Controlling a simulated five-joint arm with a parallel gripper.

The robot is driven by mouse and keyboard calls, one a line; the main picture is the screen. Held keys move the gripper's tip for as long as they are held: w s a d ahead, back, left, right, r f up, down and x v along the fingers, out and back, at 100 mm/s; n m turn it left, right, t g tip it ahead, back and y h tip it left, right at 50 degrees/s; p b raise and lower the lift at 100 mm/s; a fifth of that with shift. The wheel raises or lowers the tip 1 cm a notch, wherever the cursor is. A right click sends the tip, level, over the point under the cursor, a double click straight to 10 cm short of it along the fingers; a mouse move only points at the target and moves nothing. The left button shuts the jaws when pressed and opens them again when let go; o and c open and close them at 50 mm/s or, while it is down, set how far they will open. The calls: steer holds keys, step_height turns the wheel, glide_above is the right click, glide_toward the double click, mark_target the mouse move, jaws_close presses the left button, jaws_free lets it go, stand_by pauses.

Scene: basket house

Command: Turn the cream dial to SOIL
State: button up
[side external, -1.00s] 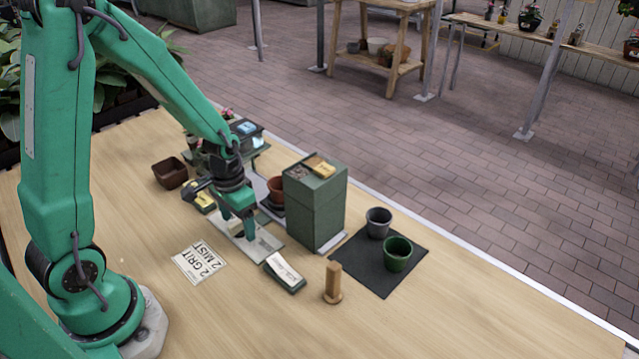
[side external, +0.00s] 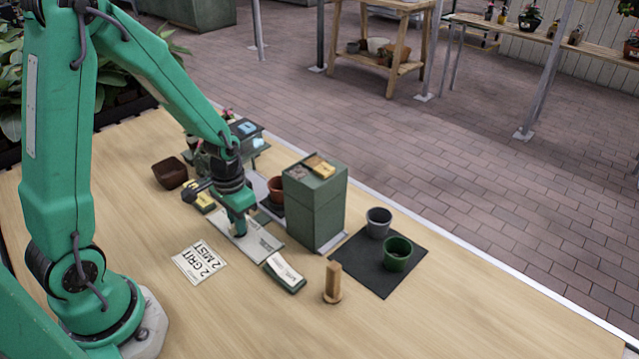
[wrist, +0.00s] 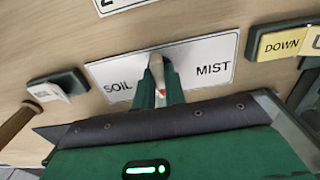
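The cream dial (wrist: 157,68) stands on a white plate (wrist: 205,62) marked SOIL at the left and MIST at the right in the wrist view. Its visible end points up between the two words, and a small red mark shows near it. My gripper (wrist: 160,88) has its green fingers on both sides of the dial, close against it, and looks shut on it. In the side external view my gripper (side external: 240,232) is low over the white plate (side external: 262,246), and the dial is hidden there.
A card reading "2 GRIT 2 MIST" (side external: 200,261) lies in front. A small labelled switch box (side external: 285,272) and a wooden peg (side external: 333,283) stand to the right. A tall green box (side external: 316,205) is behind. A DOWN-labelled switch (wrist: 283,42) sits right of the plate in the wrist view.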

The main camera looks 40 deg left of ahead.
stand_by(0.3)
steer(key=m, duration=0.6)
stand_by(0.6)
steer(key=shift+m, duration=3)
steer(key=o, duration=1.4)
steer(key=shift+o, duration=0.2)
steer(key=shift+r, duration=0.15)
